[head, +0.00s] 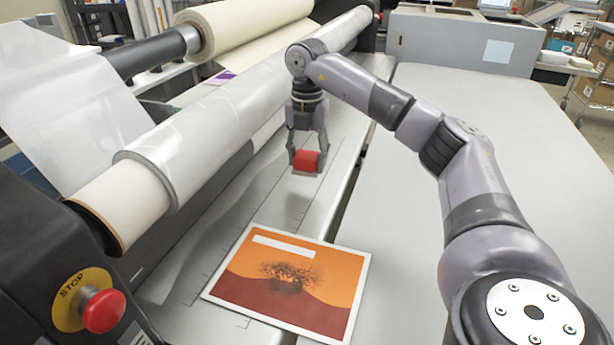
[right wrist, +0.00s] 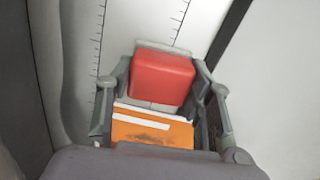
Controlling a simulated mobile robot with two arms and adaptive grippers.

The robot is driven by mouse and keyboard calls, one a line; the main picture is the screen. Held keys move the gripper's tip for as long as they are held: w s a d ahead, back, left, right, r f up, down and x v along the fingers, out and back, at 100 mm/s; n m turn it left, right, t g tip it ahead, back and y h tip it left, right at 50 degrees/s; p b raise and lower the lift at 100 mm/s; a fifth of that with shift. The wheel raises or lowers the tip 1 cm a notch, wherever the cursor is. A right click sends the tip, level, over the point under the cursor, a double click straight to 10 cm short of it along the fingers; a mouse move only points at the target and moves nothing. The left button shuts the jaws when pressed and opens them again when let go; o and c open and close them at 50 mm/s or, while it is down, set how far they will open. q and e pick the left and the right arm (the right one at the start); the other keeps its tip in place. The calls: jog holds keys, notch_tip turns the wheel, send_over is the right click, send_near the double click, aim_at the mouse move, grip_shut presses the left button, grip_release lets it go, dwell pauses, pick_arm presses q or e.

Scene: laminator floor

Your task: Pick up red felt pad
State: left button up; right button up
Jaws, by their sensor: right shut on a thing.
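The red felt pad (head: 306,161) is a small red block with rounded edges. It sits between the fingers of my right gripper (head: 306,165), which is shut on it, above the grey laminator bed. In the right wrist view the red felt pad (right wrist: 161,78) shows between the two fingers of the right gripper (right wrist: 162,90). Whether the pad touches the bed is hard to tell. My left gripper is not in view.
An orange and dark red print (head: 290,280) with a white border lies flat on the bed nearby. A large white roller (head: 240,110) runs along the left. A red stop button (head: 103,310) is at the lower left. The grey table (head: 480,130) at right is clear beyond my arm.

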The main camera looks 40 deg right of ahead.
aim_at(307, 154)
notch_tip(307, 154, up, 13)
jog(key=p, duration=0.3)
jog(key=shift+f, duration=0.2)
jog(key=o, duration=0.6)
jog(key=c, duration=0.5)
